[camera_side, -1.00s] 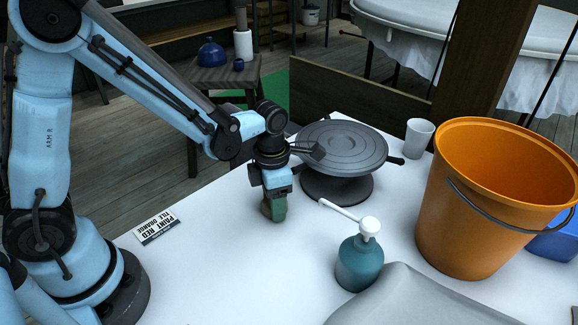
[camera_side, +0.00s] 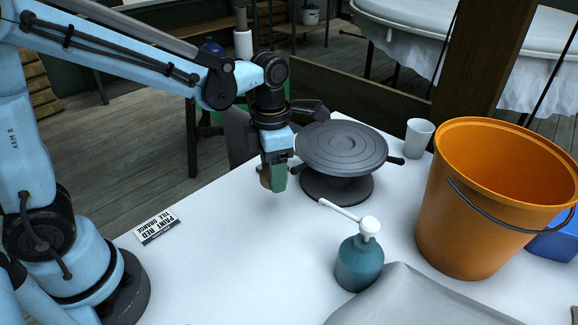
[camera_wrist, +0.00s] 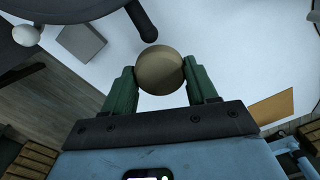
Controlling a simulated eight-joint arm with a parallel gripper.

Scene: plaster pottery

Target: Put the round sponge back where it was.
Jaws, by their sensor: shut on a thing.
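The round sponge (camera_wrist: 160,70) is tan and ball-like in the wrist view, held between the two green fingers of my gripper (camera_wrist: 162,88). In the side view my gripper (camera_side: 273,180) points down above the white table (camera_side: 225,245), just left of the grey banding wheel (camera_side: 342,148). Only a small tan edge of the sponge (camera_side: 264,178) shows there, mostly hidden by the fingers. The sponge appears held clear of the table.
A teal pump bottle (camera_side: 360,262) stands in front, its long nozzle pointing toward my gripper. A large orange bucket (camera_side: 470,215) and a white cup (camera_side: 418,138) stand to the right. A printed card (camera_side: 156,226) lies at left. The table's front-left middle is clear.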

